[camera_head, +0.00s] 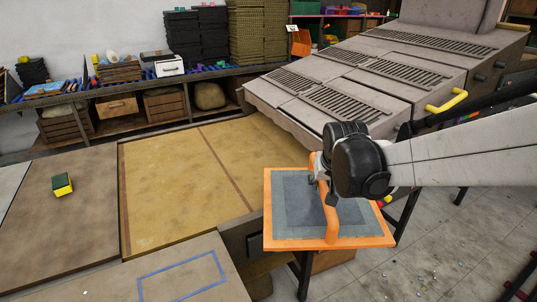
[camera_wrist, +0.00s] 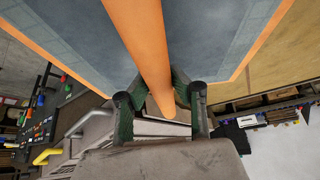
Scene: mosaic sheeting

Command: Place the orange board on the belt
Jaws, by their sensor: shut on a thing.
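The orange board (camera_head: 285,244) is a flat panel with an orange rim, a grey-blue face and an orange bar handle (camera_head: 331,222) across its middle. My gripper (camera_head: 322,183) is shut on this handle and holds the board roughly level, beyond the right front edge of the tan belt (camera_head: 170,195). In the wrist view the two fingers (camera_wrist: 157,88) close around the orange handle (camera_wrist: 140,35), with the board's grey-blue face (camera_wrist: 215,35) behind it. The belt is the tan surface with brown strips. The board hides part of its right side.
A large grey machine (camera_head: 350,95) with slotted grilles and yellow handles stands behind my arm. A blue tape rectangle (camera_head: 180,276) marks the near table. The tan belt's visible surface is clear.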

